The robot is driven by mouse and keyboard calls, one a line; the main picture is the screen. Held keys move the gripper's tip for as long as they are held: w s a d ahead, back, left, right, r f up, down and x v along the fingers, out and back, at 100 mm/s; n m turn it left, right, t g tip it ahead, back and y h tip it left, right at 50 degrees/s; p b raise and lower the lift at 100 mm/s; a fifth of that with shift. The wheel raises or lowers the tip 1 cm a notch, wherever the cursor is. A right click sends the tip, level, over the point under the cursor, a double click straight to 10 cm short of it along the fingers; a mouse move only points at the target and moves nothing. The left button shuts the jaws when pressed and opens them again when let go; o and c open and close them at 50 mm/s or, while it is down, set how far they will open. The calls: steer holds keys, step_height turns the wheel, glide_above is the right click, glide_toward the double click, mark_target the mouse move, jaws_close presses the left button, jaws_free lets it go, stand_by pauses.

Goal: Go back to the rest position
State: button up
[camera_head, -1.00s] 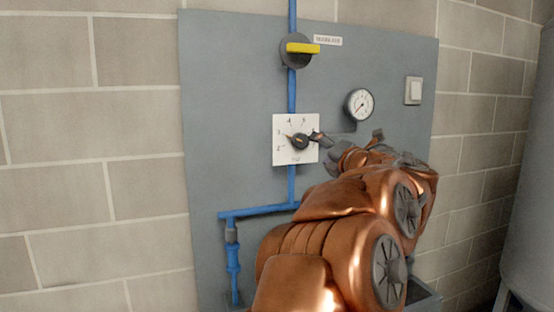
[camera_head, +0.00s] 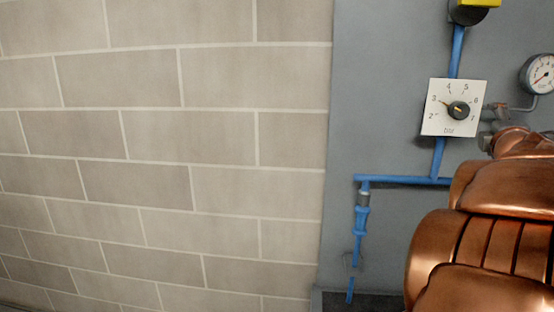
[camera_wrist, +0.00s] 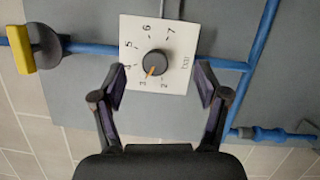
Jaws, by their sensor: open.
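The black knob (camera_head: 458,110) sits on a white numbered dial plate (camera_head: 434,122) on the grey panel. Its orange pointer is turned toward the 3. The knob (camera_wrist: 155,62) and plate (camera_wrist: 187,80) also show in the wrist view, ahead of the fingers. My gripper (camera_wrist: 152,90) is open and empty, its two fingers spread on either side below the knob and apart from it. In the head view my gripper (camera_head: 491,125) is just right of the dial plate, partly hidden by my copper arm.
A blue pipe (camera_head: 400,180) runs down and left from the dial. A yellow-handled valve (camera_head: 470,10) is above it and a round gauge (camera_head: 540,74) to its right. The bare block wall (camera_head: 160,140) fills the left.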

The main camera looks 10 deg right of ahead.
steer(key=s+a+f+m+g+y, duration=0.2)
steer(key=s+a+f+m+g, duration=0.2)
steer(key=a+f, duration=0.55)
steer(key=s+a+f+m+g+y, duration=0.35)
steer(key=a+f, duration=0.25)
steer(key=f, duration=0.6)
steer(key=s+a+f+m+g+y, duration=0.1)
steer(key=s+a+f+m+g, duration=0.3)
steer(key=a+f, duration=0.5)
steer(key=s+a+f+g+y, duration=0.2)
steer(key=s+a+f+g, duration=0.15)
steer(key=s+a, duration=0.45)
steer(key=s+a+f+g+y, duration=0.3)
steer(key=s+a+f, duration=0.1)
steer(key=s+a, duration=0.4)
step_height(320, 180, up, 14)
steer(key=t+p, duration=0.1)
steer(key=p, duration=1.2)
steer(key=shift+w+d+m, duration=0.35)
steer(key=shift+w+m, duration=0.1)
steer(key=shift+h, duration=0.25)
steer(key=shift+c, duration=0.4)
